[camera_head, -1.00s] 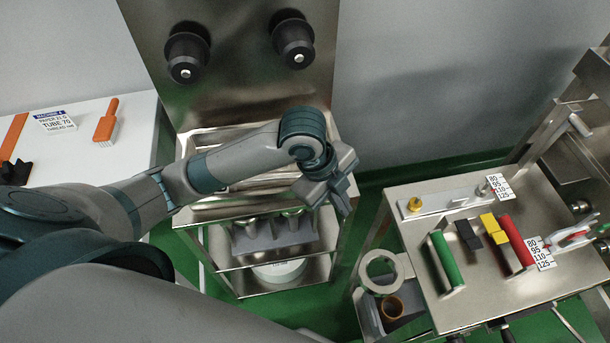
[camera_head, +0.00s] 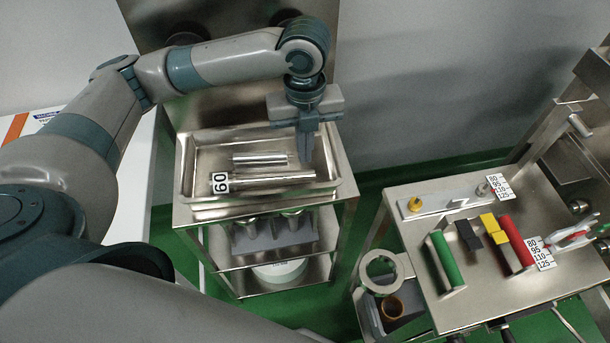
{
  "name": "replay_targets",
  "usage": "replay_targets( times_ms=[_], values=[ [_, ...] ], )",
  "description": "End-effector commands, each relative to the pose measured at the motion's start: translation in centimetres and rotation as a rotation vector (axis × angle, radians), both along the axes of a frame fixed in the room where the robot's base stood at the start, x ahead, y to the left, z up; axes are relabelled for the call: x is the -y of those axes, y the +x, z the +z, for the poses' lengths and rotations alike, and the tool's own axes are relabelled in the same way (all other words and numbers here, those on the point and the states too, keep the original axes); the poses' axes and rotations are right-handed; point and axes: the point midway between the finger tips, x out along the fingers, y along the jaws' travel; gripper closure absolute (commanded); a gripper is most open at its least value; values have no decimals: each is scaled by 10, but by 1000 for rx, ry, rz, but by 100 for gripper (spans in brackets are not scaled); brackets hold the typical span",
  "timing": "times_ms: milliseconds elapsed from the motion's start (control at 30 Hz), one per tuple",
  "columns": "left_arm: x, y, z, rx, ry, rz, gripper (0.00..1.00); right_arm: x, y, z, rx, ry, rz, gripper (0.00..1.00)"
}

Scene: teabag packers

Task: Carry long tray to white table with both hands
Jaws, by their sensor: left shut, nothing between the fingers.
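A long steel tray (camera_head: 212,160) sits on top of a steel rack and holds two metal tubes, the front one with a "60" label (camera_head: 220,182). The white table (camera_head: 136,165) is at the left, mostly hidden behind my left arm. My left gripper (camera_head: 306,165) points down over the right part of the tray. Its fingers are shut with nothing held. I cannot tell whether the fingertips touch the tray or a tube. My right gripper is out of view.
The rack's lower shelves hold metal parts (camera_head: 270,232) and a white round item (camera_head: 280,270). A steel bench (camera_head: 400,220) with green, red and yellow handles stands at the right. Green floor lies between rack and bench. A steel panel stands behind the tray.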

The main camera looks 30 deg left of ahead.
Motion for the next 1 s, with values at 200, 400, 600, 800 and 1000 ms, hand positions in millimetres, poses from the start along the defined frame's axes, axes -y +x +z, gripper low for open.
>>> replay_targets(
  times_ms=[200,400,600,800,1000],
  values=[
    [0,0,0,1,-1,1,100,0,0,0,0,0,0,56],
    [0,-1,-8,-2,-1,2,100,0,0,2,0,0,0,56],
    [0,-1,-30,-4,0,3,100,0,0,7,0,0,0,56],
    [0,-1,-60,-4,-1,3,100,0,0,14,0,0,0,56],
    [0,0,-86,-1,-1,3,100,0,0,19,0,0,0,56]
  ],
)
